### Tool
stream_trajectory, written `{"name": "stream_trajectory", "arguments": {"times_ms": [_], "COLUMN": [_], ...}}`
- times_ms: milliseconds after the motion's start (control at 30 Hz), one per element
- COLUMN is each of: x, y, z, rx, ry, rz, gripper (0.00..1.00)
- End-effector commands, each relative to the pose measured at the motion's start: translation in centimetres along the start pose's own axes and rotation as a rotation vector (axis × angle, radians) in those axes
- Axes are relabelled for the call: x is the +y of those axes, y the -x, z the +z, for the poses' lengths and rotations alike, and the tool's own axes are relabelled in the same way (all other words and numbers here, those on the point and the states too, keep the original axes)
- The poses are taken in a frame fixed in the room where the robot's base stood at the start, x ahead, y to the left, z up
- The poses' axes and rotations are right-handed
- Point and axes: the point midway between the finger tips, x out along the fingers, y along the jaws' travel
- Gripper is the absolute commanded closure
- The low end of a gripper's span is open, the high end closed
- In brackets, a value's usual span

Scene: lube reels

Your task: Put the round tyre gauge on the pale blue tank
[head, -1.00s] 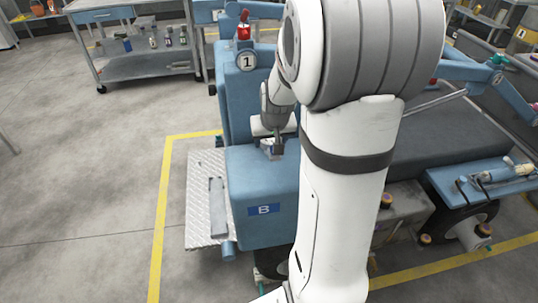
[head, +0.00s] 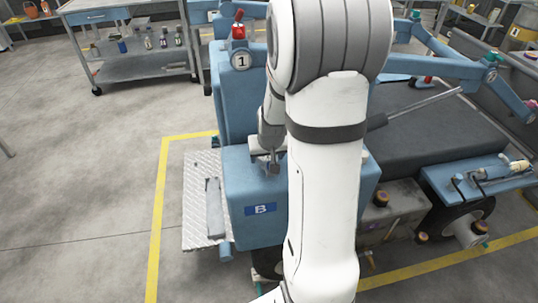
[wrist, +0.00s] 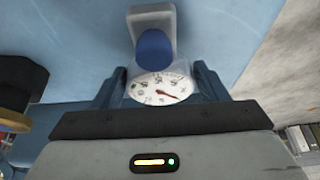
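The round tyre gauge (wrist: 160,90) shows in the wrist view, its white dial and dark needle facing the camera. My gripper (wrist: 160,78) has one finger on each side of it, close against its edges. A pale grey piece with a dark blue oval (wrist: 155,48) adjoins the gauge's far side. In the head view my gripper (head: 272,168) is low over the top of the pale blue tank (head: 235,183) marked B. The gauge cannot be made out there. Whether it touches the tank's top is unclear.
A taller blue block marked 1 (head: 232,110) with a red item (head: 239,30) stands behind. A tread plate (head: 197,215) is at the left. A grey workbench (head: 135,70) stands at the back left. My arm hides much of the machine's middle.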

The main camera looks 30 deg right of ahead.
Motion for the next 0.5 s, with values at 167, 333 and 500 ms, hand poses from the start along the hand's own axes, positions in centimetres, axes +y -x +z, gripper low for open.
{"name": "stream_trajectory", "arguments": {"times_ms": [167,333,500], "x": [0.03,0.05,0.07], "y": [0.03,0.03,0.58], "z": [-0.01,-0.01,-0.2], "rx": [0.0,0.0,0.001], "ry": [-0.001,-0.001,-0.001], "rz": [0.0,0.0,0.0], "gripper": [0.2,0.2,0.2]}}
